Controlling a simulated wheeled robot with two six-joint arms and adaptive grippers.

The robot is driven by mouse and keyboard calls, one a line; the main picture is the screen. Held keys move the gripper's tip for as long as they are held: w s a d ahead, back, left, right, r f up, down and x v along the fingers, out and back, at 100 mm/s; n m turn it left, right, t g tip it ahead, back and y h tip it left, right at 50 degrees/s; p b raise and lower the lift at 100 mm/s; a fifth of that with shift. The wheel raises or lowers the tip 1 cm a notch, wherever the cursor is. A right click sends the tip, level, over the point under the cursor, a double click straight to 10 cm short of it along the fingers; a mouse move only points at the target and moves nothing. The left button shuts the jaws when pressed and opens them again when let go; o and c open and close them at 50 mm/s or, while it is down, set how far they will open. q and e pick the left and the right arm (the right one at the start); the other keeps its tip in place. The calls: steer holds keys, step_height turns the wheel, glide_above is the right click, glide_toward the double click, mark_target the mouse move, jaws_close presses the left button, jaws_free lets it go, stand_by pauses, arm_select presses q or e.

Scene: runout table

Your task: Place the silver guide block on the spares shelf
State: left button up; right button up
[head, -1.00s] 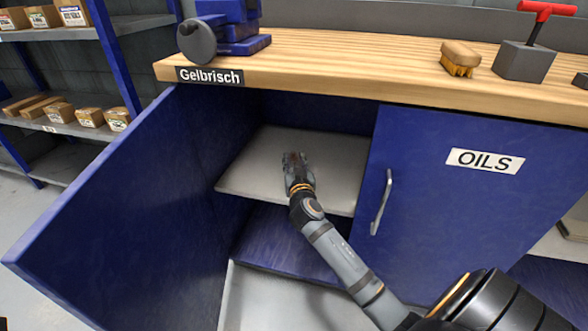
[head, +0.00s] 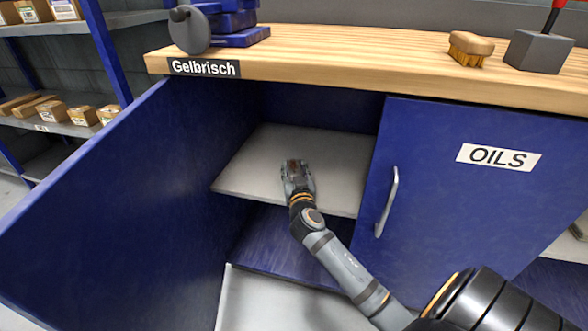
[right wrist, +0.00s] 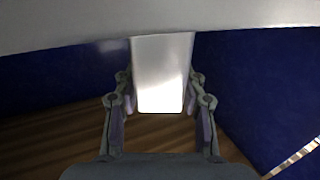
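The silver guide block (right wrist: 162,75) is a bright, smooth slab between the two fingers of my right gripper (right wrist: 160,103) in the right wrist view. The fingers close on its two sides. In the head view my right gripper (head: 295,170) is inside the open cabinet, over the pale grey upper shelf (head: 345,165). The block cannot be made out there, and I cannot tell whether it touches the shelf. No label for the spares shelf is visible. My left gripper is not in view.
The blue door (head: 110,200) stands open at left. The closed door marked OILS (head: 465,215) bounds the opening at right. The wooden worktop (head: 370,55) overhangs it, with a blue vise (head: 225,20) and a brush (head: 469,48). The upper shelf looks clear around my gripper.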

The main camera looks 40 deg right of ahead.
steer(key=shift+o, duration=0.8)
